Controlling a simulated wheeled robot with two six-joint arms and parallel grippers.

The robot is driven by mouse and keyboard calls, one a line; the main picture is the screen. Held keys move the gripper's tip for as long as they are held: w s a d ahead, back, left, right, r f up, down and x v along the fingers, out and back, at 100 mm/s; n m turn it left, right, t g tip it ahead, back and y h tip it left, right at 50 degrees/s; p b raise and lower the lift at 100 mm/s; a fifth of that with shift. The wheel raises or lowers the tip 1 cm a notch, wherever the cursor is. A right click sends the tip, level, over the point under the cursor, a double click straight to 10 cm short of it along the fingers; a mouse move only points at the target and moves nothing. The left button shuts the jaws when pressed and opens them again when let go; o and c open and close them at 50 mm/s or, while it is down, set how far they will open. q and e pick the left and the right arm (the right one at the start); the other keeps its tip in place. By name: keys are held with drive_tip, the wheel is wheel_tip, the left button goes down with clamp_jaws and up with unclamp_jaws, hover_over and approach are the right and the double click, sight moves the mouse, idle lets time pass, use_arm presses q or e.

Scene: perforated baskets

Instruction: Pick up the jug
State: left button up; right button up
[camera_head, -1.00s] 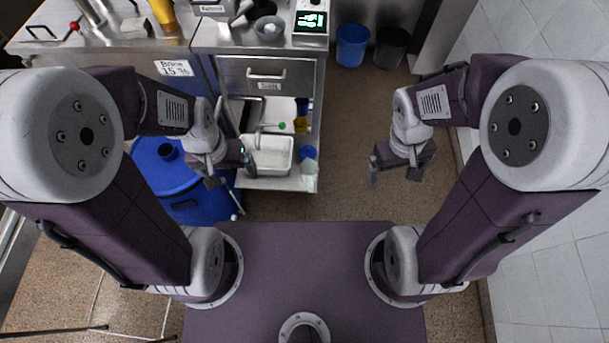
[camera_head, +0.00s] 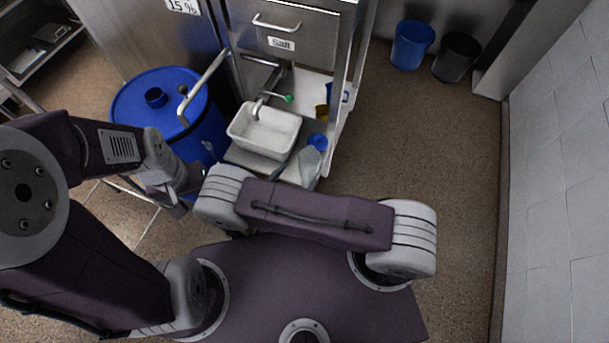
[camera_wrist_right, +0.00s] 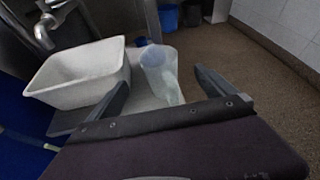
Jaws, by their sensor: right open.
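A clear, pale translucent jug (camera_head: 309,166) stands at the front right of the low shelf, right of a white tub. In the right wrist view the jug (camera_wrist_right: 162,75) is ahead, beyond my right gripper (camera_wrist_right: 161,84). That gripper is open, with its fingers apart on either side of the jug's lower part in the picture and nothing held. In the head view my right arm's links largely hide its jaws. My left gripper (camera_head: 184,184) is by the blue barrel, away from the jug; its jaws are too dark and small to read.
The white tub (camera_head: 264,131) sits close left of the jug, under a tap. A blue cup (camera_head: 318,141) is just behind the jug. The blue barrel (camera_head: 190,128) stands left of the shelf. Blue bin (camera_head: 411,46) and dark bin (camera_head: 456,57) stand back right. The floor right of the shelf is clear.

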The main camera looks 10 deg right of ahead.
drive_tip(key=b, duration=0.2)
approach(314, 154)
drive_tip(key=x, duration=0.5)
drive_tip(key=shift+w, duration=0.1)
use_arm(q)
wheel_tip(314, 154, down, 2)
drive_tip(key=shift+d+f, duration=0.1)
